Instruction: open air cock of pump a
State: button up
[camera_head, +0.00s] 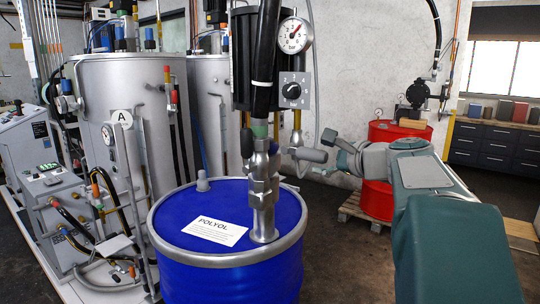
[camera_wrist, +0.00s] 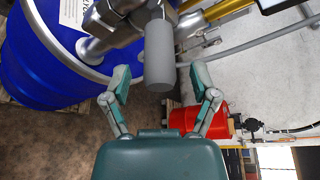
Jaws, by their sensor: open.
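The pump (camera_head: 264,190) stands upright on the blue drum (camera_head: 185,240) labelled POLYOL. A grey cylinder (camera_head: 311,155) sticks out from the pump's right side; I cannot tell for certain that it is the air cock's handle. In the wrist view the cylinder (camera_wrist: 159,58) lies between the fingertips of my gripper (camera_wrist: 159,76), with a gap on both sides. My gripper (camera_head: 336,150) is open and empty, just right of the cylinder in the head view. The cylinder's joint to the pump is partly hidden.
A pressure gauge (camera_head: 294,35) and a black knob (camera_head: 291,91) sit on the pump above the cylinder. A red drum (camera_head: 376,198) stands on a pallet behind my arm. A steel tank marked A (camera_head: 92,85) and a control cabinet (camera_head: 50,195) stand left.

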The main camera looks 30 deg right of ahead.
aim_at(313, 156)
jog(key=x, duration=0.3)
jog(key=shift+w+a, duration=0.25)
jog(key=shift+a, duration=0.1)
jog(key=shift+d, duration=0.2)
jog(key=shift+d, duration=0.1)
jog(key=shift+c, duration=0.6)
grip_shut()
jog(key=shift+f, duration=0.1)
